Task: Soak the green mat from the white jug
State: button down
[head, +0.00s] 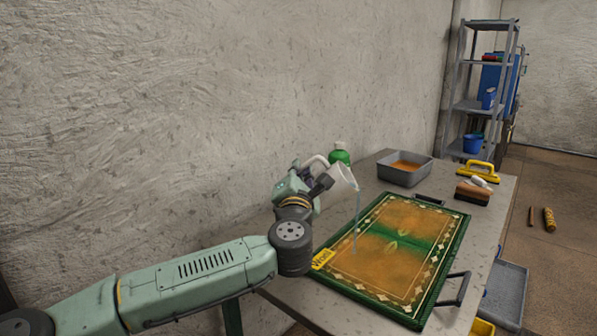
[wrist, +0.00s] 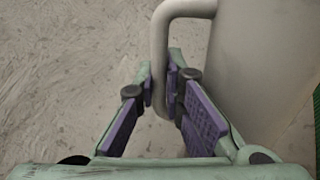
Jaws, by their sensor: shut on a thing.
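The white jug (head: 343,177) is tipped over the left part of the green mat (head: 447,247), and a thin clear stream falls from it onto the mat. My gripper (head: 318,183) is shut on the jug's handle. In the wrist view the purple-padded fingers (wrist: 168,95) close around the handle (wrist: 160,60), with the jug body (wrist: 260,70) to the right. The mat lies flat on the table, with a green patterned border, a brownish-orange field and a green band across its middle. A yellow tag with writing (head: 322,259) sits at its left corner.
A grey basin (head: 404,172) with orange contents stands at the table's back. A green bottle (head: 339,153) is behind the jug. A brush (head: 472,192) and a yellow-handled tool (head: 480,171) lie at the right. Black handles flank the mat. The wall is close on the left.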

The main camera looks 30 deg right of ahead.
jog(key=shift+r+m, duration=0.1)
jog(key=shift+m, duration=0.3)
jog(key=shift+d, duration=0.1)
jog(key=n, duration=0.1)
jog(key=f+n, duration=0.1)
jog(key=n, duration=0.1)
jog(key=shift+s+b, duration=0.1)
jog(key=shift+b, duration=0.2)
jog(key=n, duration=0.3)
jog(key=shift+f+y, duration=0.3)
jog(key=shift+y, duration=0.1)
jog(key=shift+s+d+f+n+g+y+b, duration=0.15)
jog(key=shift+f+n+b, duration=0.15)
jog(key=shift+n, duration=0.3)
jog(key=shift+f+n+g+y+b, duration=0.2)
jog(key=shift+f+n, duration=0.2)
jog(key=shift+n, duration=0.5)
